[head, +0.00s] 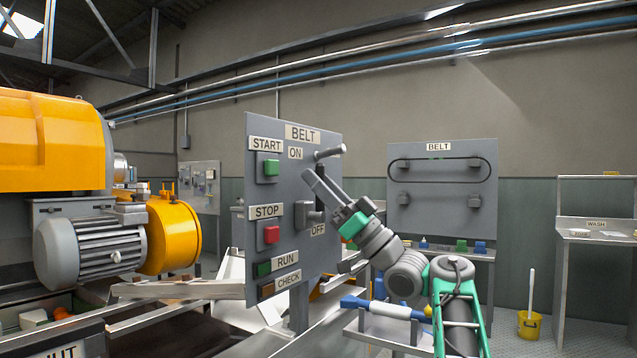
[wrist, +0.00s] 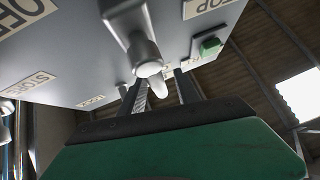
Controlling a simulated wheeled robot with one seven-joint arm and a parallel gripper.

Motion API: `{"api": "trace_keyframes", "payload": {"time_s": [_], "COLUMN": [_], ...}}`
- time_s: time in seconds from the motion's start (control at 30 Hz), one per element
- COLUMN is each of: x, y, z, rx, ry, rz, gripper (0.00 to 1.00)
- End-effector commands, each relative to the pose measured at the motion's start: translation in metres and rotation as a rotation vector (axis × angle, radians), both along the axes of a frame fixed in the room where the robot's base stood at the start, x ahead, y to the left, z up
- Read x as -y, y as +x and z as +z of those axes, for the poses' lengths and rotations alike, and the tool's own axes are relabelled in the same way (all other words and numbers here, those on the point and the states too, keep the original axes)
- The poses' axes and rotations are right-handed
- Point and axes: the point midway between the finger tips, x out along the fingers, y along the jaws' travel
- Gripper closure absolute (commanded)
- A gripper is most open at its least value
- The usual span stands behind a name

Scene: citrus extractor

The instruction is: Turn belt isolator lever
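A grey hub (head: 308,215) sits below, by the OFF label (head: 318,230).
The grey BELT panel (head: 258,190) carries a green START button (head: 271,168) and a red STOP button (head: 271,235) left of the lever. An orange machine with a motor (head: 95,250) stands at left. A second belt board (head: 440,210) stands behind my arm.

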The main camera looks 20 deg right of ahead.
Motion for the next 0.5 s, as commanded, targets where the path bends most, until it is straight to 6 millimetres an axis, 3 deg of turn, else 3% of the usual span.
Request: {"api": "trace_keyframes", "payload": {"time_s": [0.23, 0.5], "x": [0.006, 0.034], "y": [-0.005, -0.030], "z": [-0.009, -0.050], "rx": [-0.002, 0.000], "ry": [0.000, 0.000], "rz": [-0.001, -0.003], "gripper": [0.61, 0.61]}}
